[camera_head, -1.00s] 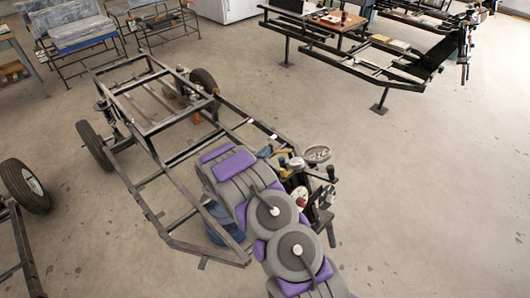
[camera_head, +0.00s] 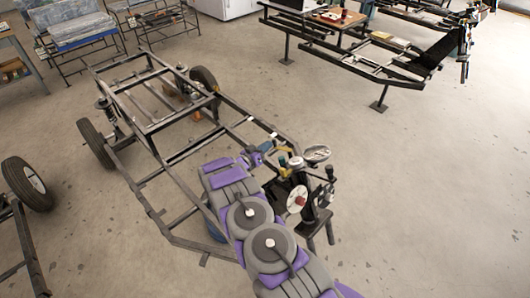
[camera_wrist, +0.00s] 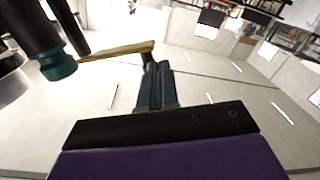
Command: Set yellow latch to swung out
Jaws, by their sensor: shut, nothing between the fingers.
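The yellow latch (camera_wrist: 116,51) shows in the wrist view as a thin, flat yellow bar. It runs from beside a dark cylinder with a teal end (camera_wrist: 57,65) to the tips of my gripper (camera_wrist: 155,62). My gripper is shut and empty. Its tips are at the bar's right end and overlap it in the picture; I cannot tell whether they touch. In the head view my gripper (camera_head: 267,147) is at the upper left of the suspension assembly (camera_head: 297,190). A small yellow spot, perhaps the latch, shows there just right of my gripper (camera_head: 283,161).
A metal chassis frame (camera_head: 172,150) with wheels stands left of my arm. A pale disc (camera_head: 297,199) and a round pale dish (camera_head: 317,153) are on the assembly. Another raised frame (camera_head: 345,65) stands at the back right. The floor (camera_head: 430,200) to the right is clear.

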